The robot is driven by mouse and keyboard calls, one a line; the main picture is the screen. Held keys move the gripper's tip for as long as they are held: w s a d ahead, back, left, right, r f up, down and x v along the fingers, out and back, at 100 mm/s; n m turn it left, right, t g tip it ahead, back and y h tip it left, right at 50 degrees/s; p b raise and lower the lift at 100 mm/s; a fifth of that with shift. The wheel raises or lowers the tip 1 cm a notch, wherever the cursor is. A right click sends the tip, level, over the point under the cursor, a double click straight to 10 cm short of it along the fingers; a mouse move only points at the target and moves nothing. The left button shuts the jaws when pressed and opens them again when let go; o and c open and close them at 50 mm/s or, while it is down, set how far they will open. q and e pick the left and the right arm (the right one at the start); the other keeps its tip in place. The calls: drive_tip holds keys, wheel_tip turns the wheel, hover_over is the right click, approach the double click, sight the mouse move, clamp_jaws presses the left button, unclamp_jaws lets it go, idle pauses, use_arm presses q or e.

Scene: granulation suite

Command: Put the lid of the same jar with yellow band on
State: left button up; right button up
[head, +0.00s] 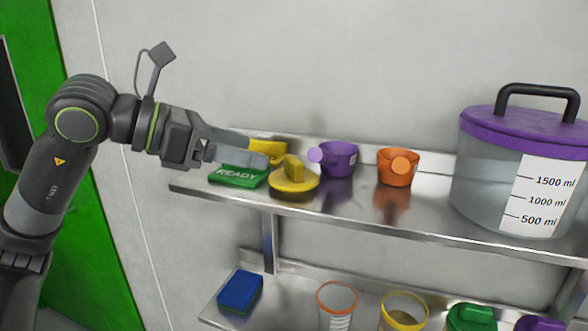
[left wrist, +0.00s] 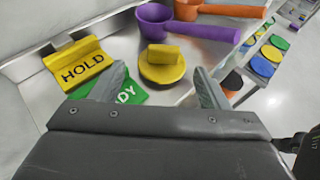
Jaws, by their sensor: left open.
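The yellow lid (head: 293,183), round with a raised bar handle, lies on the upper steel shelf. It also shows in the left wrist view (left wrist: 163,73), ahead of my fingers and roughly between their lines. My left gripper (head: 258,155) is open and empty, reaching in from the left just above and beside the lid, over the green READY sign. Its two fingers show in the left wrist view (left wrist: 160,82). The clear jar with the yellow band (head: 404,312) stands open on the lower shelf, cut off by the picture's bottom edge. My right gripper is not seen.
A green READY sign (head: 238,176) and a yellow HOLD sign (left wrist: 78,62) are left of the lid. A purple scoop (head: 338,160), an orange scoop (head: 398,167) and a large purple-lidded container (head: 490,180) stand rightward. Below are a blue sponge (head: 240,292) and an orange-banded jar (head: 337,303).

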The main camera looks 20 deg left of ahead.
sight(289, 166)
use_arm(q)
drive_tip(key=shift+w+d+f, duration=0.1)
drive_tip(key=shift+w+d, duration=0.2)
drive_tip(key=shift+d, duration=0.1)
drive_tip(key=shift+p+x, duration=0.9)
drive_tip(key=shift+x, duration=1.5)
drive_tip(key=shift+w+d+f+p, duration=0.15)
drive_tip(key=shift+d+f+p, duration=0.2)
drive_tip(key=p+x, duration=0.1)
drive_tip(key=x, duration=0.2)
drive_tip(key=shift+d+f, duration=0.2)
drive_tip(key=shift+f, duration=0.1)
drive_tip(key=shift+w+d+f+p, duration=0.25)
drive_tip(key=shift+p, duration=0.05)
drive_tip(key=c, duration=1.1)
